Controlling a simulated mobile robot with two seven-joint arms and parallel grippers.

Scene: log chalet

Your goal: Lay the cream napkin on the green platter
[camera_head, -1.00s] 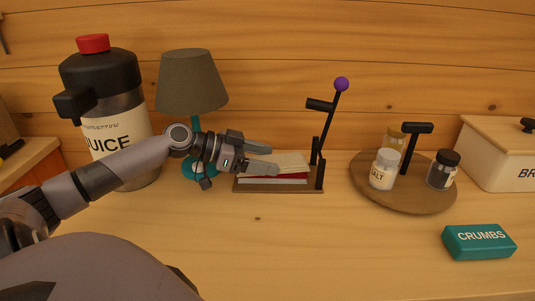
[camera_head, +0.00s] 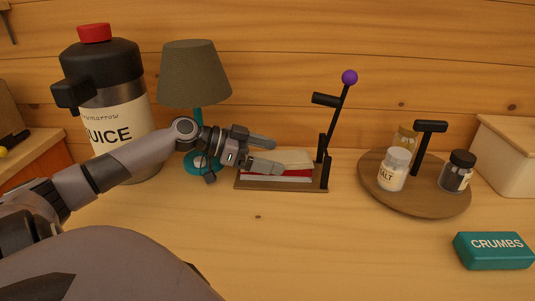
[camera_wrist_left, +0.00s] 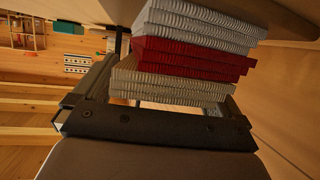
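A stack of folded cream napkins (camera_head: 297,159) lies on top of red napkins (camera_head: 290,173) in a wooden napkin holder (camera_head: 280,187). My left gripper (camera_head: 279,156) is open at the stack's left end, with its fingertips near the cream layer. In the left wrist view the cream napkins (camera_wrist_left: 165,85) show close before the open fingers, beside the red layer (camera_wrist_left: 190,60) and a grey-white layer (camera_wrist_left: 200,22). I cannot tell whether the fingers touch them. The green platter is in neither view. My right gripper is not in view.
The holder's black arm with a purple knob (camera_head: 349,77) rises at its right end. A lamp (camera_head: 196,75) and juice dispenser (camera_head: 115,110) stand left. A round wooden tray (camera_head: 415,203) with jars and a teal crumbs box (camera_head: 494,251) are right. The front counter middle is clear.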

